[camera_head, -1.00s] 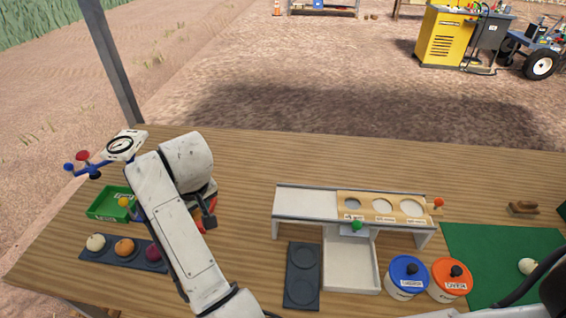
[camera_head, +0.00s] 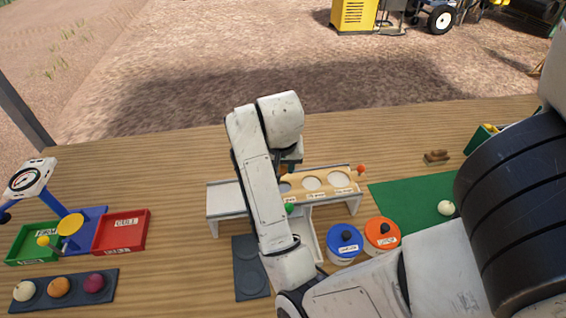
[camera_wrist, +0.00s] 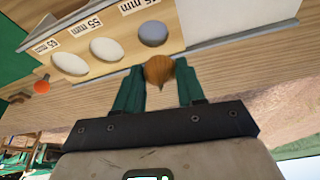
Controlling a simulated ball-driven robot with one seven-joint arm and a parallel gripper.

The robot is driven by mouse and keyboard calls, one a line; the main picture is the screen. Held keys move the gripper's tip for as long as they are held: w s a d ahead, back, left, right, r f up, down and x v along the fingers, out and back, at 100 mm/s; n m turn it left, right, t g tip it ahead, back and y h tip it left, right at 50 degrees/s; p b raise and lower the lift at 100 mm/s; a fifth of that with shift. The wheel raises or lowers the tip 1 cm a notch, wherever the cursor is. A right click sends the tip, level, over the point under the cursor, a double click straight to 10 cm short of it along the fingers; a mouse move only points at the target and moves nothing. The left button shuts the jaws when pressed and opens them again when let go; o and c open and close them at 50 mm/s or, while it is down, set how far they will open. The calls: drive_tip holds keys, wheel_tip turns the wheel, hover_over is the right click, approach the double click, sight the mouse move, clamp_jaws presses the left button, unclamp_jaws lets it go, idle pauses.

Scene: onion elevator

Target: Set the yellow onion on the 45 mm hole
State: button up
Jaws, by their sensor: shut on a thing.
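My gripper (camera_wrist: 160,83) is shut on a brown-orange onion, the yellow onion (camera_wrist: 160,70), seen between its two green fingers in the wrist view. The onion is at the edge of the wooden hole board (camera_wrist: 125,65), close to the smallest, grey-looking hole (camera_wrist: 152,33). The label by that hole is cut off at the frame's top but ends in "mm". The middle hole (camera_wrist: 106,49) has a 55 mm label. I cannot tell whether the onion touches the board.
A black two-ring tray (camera_head: 250,270) lies in front of the stand. Blue (camera_head: 345,243) and orange (camera_head: 382,235) lidded pots stand to the right, near a green mat (camera_head: 400,200) with a white onion (camera_head: 446,208). Left are green and red (camera_head: 122,232) trays and a rack of onions (camera_head: 95,298).

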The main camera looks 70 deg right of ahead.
drive_tip(key=shift+s+d+f, duration=0.1)
drive_tip(key=shift+s+d, duration=0.05)
drive_tip(key=shift+s, duration=0.15)
wheel_tip(320, 180, down, 6)
drive_tip(key=b, duration=0.6)
drive_tip(key=shift+f, duration=0.15)
drive_tip(key=shift+s+f, duration=0.2)
drive_tip(key=shift+f, duration=0.05)
drive_tip(key=o, duration=1.1)
drive_tip(key=p+v, duration=0.2)
drive_tip(key=v, duration=0.2)
drive_tip(key=p+v, duration=0.3)
drive_tip(key=v, duration=0.1)
drive_tip(key=p+v, duration=0.3)
drive_tip(key=v, duration=0.1)
drive_tip(key=shift+w, duration=0.35)
